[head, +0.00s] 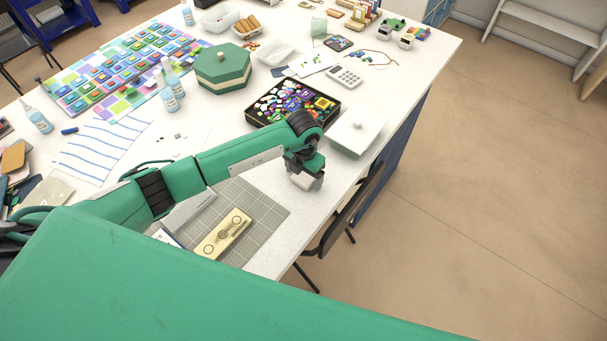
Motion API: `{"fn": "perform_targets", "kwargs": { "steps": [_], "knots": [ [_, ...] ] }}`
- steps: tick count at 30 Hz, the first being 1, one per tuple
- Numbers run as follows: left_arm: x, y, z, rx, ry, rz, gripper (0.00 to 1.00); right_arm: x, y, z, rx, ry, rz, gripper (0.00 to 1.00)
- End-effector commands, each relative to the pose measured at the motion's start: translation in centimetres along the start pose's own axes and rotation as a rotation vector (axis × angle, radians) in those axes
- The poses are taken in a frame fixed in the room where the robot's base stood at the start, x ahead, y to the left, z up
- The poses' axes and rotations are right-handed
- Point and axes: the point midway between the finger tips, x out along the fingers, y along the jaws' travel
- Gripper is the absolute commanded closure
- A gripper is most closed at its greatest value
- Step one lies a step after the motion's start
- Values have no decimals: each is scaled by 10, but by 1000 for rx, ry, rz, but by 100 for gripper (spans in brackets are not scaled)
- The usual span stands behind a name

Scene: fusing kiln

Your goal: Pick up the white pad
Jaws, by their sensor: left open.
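A small off-white block, likely the white pad (302,183), lies on the white table near its right edge, just right of the grey cutting mat. My left gripper (306,171) points down right over it, with the fingers at or around the pad. The jaws are open. The gripper hides the pad's upper part, and I cannot tell whether the fingers touch it. My right gripper is not in view.
A dark tray of coloured pieces (268,108) and a white lidded box (356,134) stand behind the gripper. A chair (343,215) stands against the table's edge. Bare tabletop surrounds the pad.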

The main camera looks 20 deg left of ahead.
Motion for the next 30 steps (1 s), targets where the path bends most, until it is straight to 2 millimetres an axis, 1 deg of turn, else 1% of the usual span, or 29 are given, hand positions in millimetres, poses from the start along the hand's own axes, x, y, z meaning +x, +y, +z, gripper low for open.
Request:
{"fn": "perform_targets", "kwargs": {
  "steps": [7, 8, 9, 11, 12, 15, 25, 28, 30],
  "knots": [
    [3, 0, 0, 0, 0, 0, 15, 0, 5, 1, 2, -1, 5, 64],
    [3, 0, 0, 0, 0, 0, 18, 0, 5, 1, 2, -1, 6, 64],
    [3, 0, 0, 0, 0, 0, 26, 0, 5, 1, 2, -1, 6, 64],
    [2, 0, 0, 0, 0, 0, 38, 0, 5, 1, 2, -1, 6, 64],
    [2, 0, 0, 0, 0, 0, 46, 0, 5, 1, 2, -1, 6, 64],
    [2, 0, 0, 0, 0, 0, 62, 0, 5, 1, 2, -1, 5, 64],
    [0, 0, 0, 0, -1, 0, 63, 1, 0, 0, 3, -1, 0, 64],
    [-6, 0, 1, 1, -2, -1, 63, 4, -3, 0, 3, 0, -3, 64],
    [-14, 1, 1, 2, -3, 0, 63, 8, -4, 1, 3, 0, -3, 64]
  ]
}}
